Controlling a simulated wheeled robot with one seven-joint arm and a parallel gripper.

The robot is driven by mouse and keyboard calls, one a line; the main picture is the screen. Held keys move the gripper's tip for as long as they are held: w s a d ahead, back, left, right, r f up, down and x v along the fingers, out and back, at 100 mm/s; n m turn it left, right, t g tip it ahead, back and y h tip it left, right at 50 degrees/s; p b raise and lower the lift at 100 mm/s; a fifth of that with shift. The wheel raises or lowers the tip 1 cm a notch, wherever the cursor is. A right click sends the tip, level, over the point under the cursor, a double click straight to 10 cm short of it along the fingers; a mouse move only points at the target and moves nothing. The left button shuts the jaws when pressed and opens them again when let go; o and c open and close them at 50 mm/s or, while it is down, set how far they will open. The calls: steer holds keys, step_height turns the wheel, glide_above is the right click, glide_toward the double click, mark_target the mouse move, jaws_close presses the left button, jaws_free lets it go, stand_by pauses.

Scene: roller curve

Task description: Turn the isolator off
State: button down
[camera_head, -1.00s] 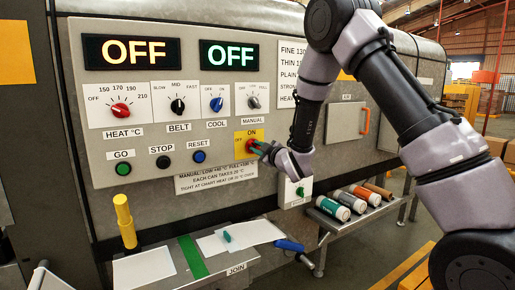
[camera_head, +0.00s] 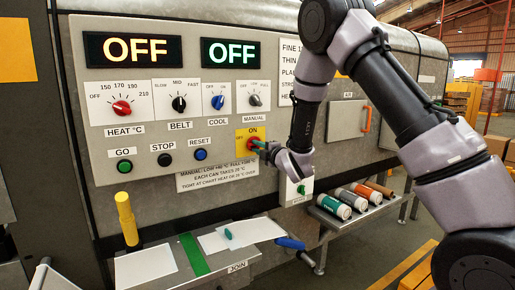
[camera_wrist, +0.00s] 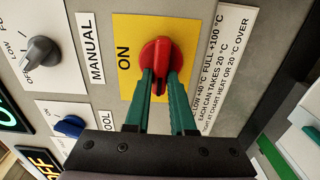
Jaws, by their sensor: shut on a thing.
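The isolator is a red rotary knob (camera_head: 248,146) on a yellow plate (camera_head: 242,135) on the grey machine panel. The plate is marked ON at its top and OFF at its left. In the wrist view, the red knob (camera_wrist: 159,52) sits between the green fingers of my gripper (camera_wrist: 160,76), which are shut on it. The knob's grip lies roughly along the fingers there; its exact setting is hard to tell. In the head view, my gripper (camera_head: 260,147) reaches the knob from the right and partly hides the plate.
Heat (camera_head: 122,107), belt (camera_head: 179,103), cool (camera_head: 217,102) and manual (camera_head: 255,100) knobs are above. Go (camera_head: 124,166), stop (camera_head: 165,160) and reset (camera_head: 200,154) buttons lie left. Both displays (camera_head: 133,47) read OFF. Several rollers (camera_head: 334,207) lie on a lower shelf.

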steer(key=shift+f, duration=0.1)
stand_by(0.3)
steer(key=c, duration=0.8)
jaws_free()
steer(key=shift+o, duration=0.2)
steer(key=v, duration=1.1)
steer(key=shift+w, duration=0.1)
